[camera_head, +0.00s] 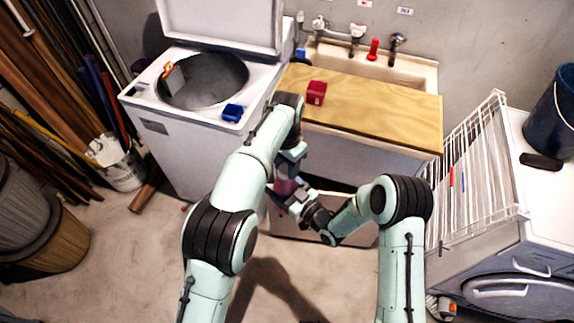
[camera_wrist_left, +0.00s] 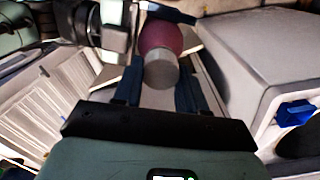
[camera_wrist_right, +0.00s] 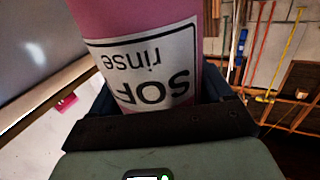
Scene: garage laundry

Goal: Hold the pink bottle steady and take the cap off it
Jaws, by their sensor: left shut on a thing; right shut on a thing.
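The pink bottle (camera_head: 284,187) is held off the floor between my two grippers, in front of the sink cabinet. The right wrist view shows its pink body (camera_wrist_right: 125,20) close up, with a white label reading upside down. My right gripper (camera_head: 291,204) is shut on the body. The grey cap (camera_wrist_left: 161,70) is at the bottle's end in the left wrist view, in line with the pink body (camera_wrist_left: 160,36). My left gripper (camera_wrist_left: 158,88) is shut on the cap, with a dark finger on each side. I cannot tell whether cap and bottle are apart.
A wooden board (camera_head: 390,113) lies over the sink and carries a red box (camera_head: 316,92). A top-loading washer (camera_head: 150,103) stands open at the left, with a blue box (camera_head: 233,112) on its rim. A white drying rack (camera_head: 480,170) stands at the right. The floor in front is clear.

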